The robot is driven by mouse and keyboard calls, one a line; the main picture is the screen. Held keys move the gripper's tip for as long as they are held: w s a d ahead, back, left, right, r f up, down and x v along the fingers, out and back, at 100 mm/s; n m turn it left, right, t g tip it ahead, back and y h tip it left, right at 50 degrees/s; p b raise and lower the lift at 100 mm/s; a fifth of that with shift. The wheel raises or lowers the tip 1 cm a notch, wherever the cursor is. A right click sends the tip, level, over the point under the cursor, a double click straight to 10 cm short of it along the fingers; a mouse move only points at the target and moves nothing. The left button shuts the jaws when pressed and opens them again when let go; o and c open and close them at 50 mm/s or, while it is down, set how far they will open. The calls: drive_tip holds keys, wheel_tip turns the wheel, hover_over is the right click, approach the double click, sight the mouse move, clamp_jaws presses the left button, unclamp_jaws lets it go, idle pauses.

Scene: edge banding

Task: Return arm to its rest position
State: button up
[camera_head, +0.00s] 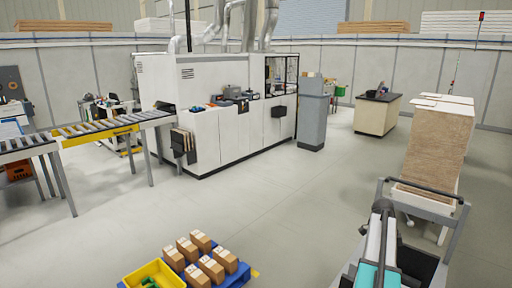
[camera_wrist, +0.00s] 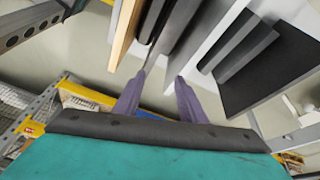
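In the wrist view, my gripper (camera_wrist: 160,78) shows two purple fingers standing apart, with pale floor between them and nothing held. Its dark bar and teal body fill the bottom of that view. In the head view, a teal and grey section of my arm (camera_head: 378,250) shows at the lower right. The fingers cannot be made out there. Beyond the fingertips in the wrist view are several upright grey, white and wood-coloured panels (camera_wrist: 180,35), close to the fingers. I cannot tell whether they touch.
A white machine (camera_head: 225,130) with a roller conveyor (camera_head: 100,128) stands at left. A blue pallet (camera_head: 238,276) with cartons (camera_head: 200,258) and a yellow bin (camera_head: 150,272) is at bottom centre. A board stack (camera_head: 435,150) stands at right, behind a grey rail. The middle floor is clear.

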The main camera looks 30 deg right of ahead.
drive_tip(key=w+a+f+n+t, duration=0.1)
drive_tip(key=w+a+f+n, duration=0.2)
drive_tip(key=w+a+n, duration=0.5)
drive_tip(key=w+a+f+n+t, duration=0.1)
drive_tip(key=w+a+f, duration=0.3)
drive_tip(key=a, duration=0.8)
drive_tip(key=w+a+f+n, duration=0.3)
drive_tip(key=w+a+n, duration=0.25)
drive_tip(key=a, duration=0.45)
drive_tip(key=a+f+n+y, duration=0.1)
drive_tip(key=a+f+n, duration=0.3)
drive_tip(key=a, duration=0.7)
drive_tip(key=a+f+n+t, duration=0.1)
drive_tip(key=a+n, duration=0.4)
drive_tip(key=a, duration=0.7)
drive_tip(key=a+f+n+y, duration=0.1)
drive_tip(key=a+f+n, duration=0.3)
drive_tip(key=a, duration=0.7)
drive_tip(key=s+f+g+b, duration=0.5)
drive_tip(key=s+f+b, duration=0.5)
drive_tip(key=s+f, duration=1.6)
drive_tip(key=shift+s+d+f+n, duration=0.2)
drive_tip(key=shift+s+f+n, duration=0.05)
drive_tip(key=shift+f+n, duration=0.1)
